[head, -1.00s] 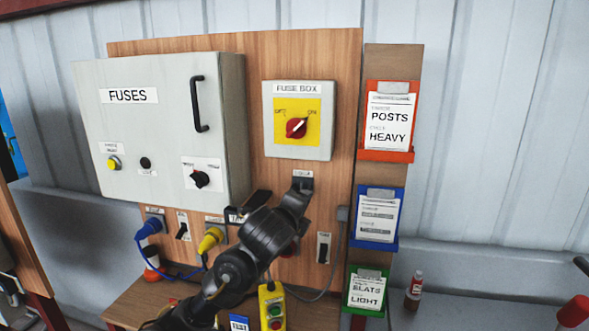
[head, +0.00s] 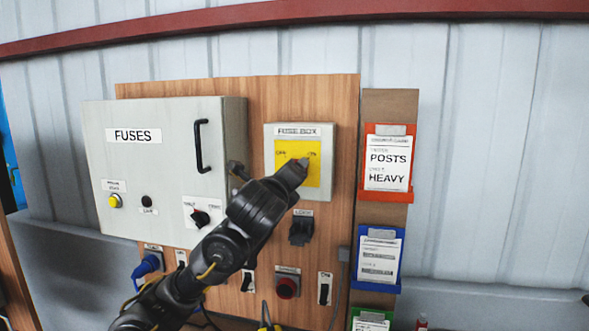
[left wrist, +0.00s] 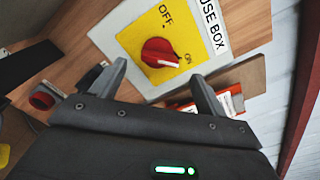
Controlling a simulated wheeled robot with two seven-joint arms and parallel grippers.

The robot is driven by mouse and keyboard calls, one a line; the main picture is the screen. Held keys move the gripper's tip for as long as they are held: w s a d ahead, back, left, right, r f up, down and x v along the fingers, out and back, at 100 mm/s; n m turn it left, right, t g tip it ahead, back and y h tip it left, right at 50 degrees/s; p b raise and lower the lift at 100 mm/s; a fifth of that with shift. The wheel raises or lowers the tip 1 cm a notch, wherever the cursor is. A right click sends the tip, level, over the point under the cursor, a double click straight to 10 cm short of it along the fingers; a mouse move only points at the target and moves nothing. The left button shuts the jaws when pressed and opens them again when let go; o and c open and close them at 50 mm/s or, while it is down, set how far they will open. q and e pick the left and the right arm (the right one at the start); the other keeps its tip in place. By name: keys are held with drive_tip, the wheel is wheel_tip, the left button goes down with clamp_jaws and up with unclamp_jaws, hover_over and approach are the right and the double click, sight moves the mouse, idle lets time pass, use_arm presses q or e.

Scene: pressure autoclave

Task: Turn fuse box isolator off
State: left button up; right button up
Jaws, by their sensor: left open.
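The fuse box isolator is a grey box (head: 325,210) with a yellow plate (head: 283,163) and a red rotary knob. In the left wrist view the red knob (left wrist: 158,52) shows clearly, with its white pointer towards ON. In the head view my left gripper (head: 297,165) covers most of the knob. In the left wrist view my left gripper (left wrist: 160,84) is open and empty, its two fingers apart just short of the knob, which lies beyond and between them. I see no contact. My right gripper is in neither view.
The grey FUSES cabinet (head: 160,160) with a black handle (head: 202,146) stands left of the isolator. Card holders (head: 388,163) hang on the right. The wall above is clear.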

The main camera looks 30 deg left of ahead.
use_arm(q)
drive_tip(key=p+x, duration=0.1)
drive_tip(key=x, duration=0.4)
drive_tip(key=shift+w, duration=0.15)
drive_tip(key=c, duration=0.9)
drive_tip(key=shift+d, duration=0.1)
drive_tip(key=shift+c, duration=0.4)
